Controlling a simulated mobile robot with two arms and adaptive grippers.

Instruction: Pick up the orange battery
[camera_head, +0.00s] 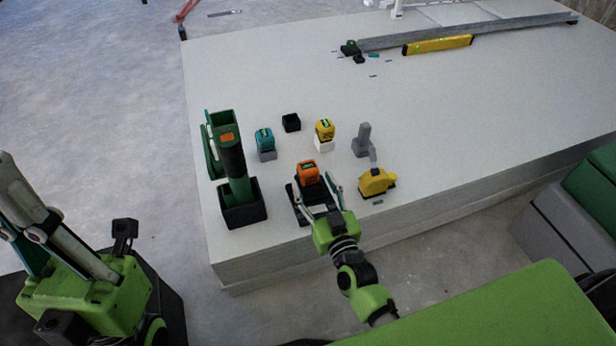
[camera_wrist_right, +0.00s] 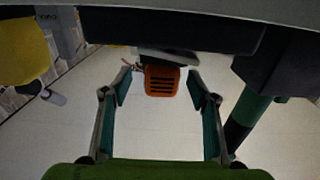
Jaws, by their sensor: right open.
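The orange battery (camera_head: 307,172) stands upright in a dark holder (camera_head: 297,205) near the front edge of the white panel stack. It also shows in the right wrist view (camera_wrist_right: 162,80), between and beyond the fingertips. My right gripper (camera_head: 318,192) is open, with its fingers on either side of the holder and pointing at the battery. In the right wrist view (camera_wrist_right: 159,88) a gap shows between each finger pad and the battery. My left gripper (camera_head: 35,235) is at the lower left, away from the panels; its fingertips are cut off by the picture edge.
A green tool in a black box (camera_head: 244,206) stands left of the battery. A teal battery (camera_head: 264,138), a yellow battery (camera_head: 324,129), a black block (camera_head: 291,122), a grey tool (camera_head: 363,140) and a yellow tool (camera_head: 376,182) are nearby. The panel stack (camera_head: 470,110) is mostly clear farther right.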

